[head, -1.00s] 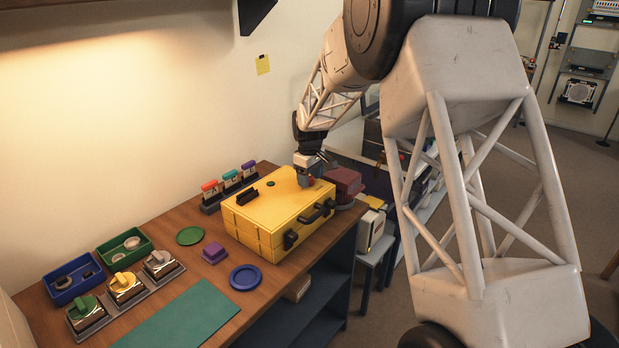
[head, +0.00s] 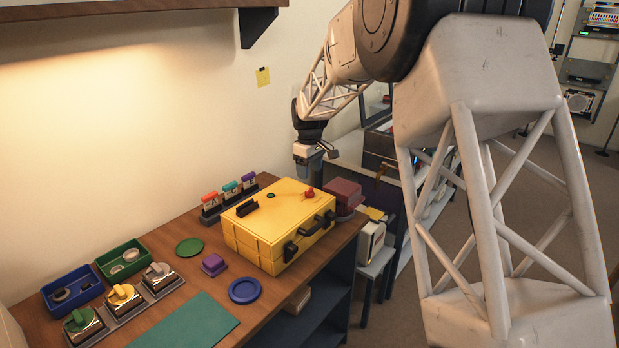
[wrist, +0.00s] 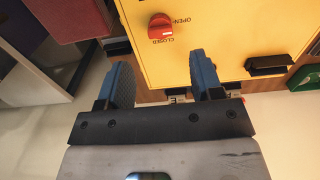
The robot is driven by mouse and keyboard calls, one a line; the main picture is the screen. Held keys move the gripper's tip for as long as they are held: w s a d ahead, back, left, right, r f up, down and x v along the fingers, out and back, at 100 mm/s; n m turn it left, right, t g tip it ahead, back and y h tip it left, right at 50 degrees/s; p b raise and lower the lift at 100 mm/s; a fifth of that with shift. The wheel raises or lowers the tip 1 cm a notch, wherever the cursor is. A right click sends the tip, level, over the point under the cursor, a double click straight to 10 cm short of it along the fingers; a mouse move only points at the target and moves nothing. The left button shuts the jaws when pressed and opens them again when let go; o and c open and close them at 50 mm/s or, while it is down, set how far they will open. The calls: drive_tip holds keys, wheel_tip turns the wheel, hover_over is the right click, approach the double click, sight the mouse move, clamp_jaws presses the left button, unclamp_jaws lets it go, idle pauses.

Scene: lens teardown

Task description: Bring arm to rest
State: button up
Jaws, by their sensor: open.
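My gripper (head: 314,172) is raised above the back edge of the yellow case (head: 262,233), apart from it. In the wrist view, my gripper (wrist: 162,76) has its two blue fingers spread with nothing between them. The case also fills the upper right of the wrist view (wrist: 225,45). A red knob (wrist: 161,26) sits on its lid beside the words OPEN and CLOSED, beyond my fingertips. The knob shows in the head view (head: 308,192) at the lid's right side. The case is shut, with its black handle (head: 312,226) facing front.
A dark red block (head: 343,192) stands just right of the case. Several labelled cards (head: 228,190) stand behind it. A blue bin (head: 72,289), a green bin (head: 123,260), a purple block (head: 213,264) and a blue dish (head: 244,290) are left and front. A wall shelf (head: 150,14) hangs above.

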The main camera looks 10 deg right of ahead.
drive_tip(key=shift+r, duration=0.25)
drive_tip(key=shift+s, duration=0.1)
drive_tip(key=shift+s+d+r, duration=0.15)
drive_tip(key=shift+s+r, duration=0.25)
drive_tip(key=shift+s, duration=0.05)
drive_tip(key=s+d+r+m, duration=0.2)
drive_tip(key=s+r, duration=0.1)
drive_tip(key=s, duration=0.6)
drive_tip(key=s+d+r+m+t, duration=0.1)
drive_tip(key=s+r, duration=0.3)
drive_tip(key=s, duration=0.4)
drive_tip(key=s+d+r+m, duration=0.2)
drive_tip(key=s+r, duration=0.1)
drive_tip(key=s, duration=0.6)
drive_tip(key=s+d+f+m, duration=0.1)
drive_tip(key=s+f+m, duration=0.1)
drive_tip(key=s, duration=1.1)
drive_tip(key=s+d+f+m+t, duration=0.1)
drive_tip(key=s+f+m, duration=0.1)
drive_tip(key=s, duration=1.2)
drive_tip(key=shift+s+d+t, duration=0.15)
drive_tip(key=shift+s+t, duration=0.15)
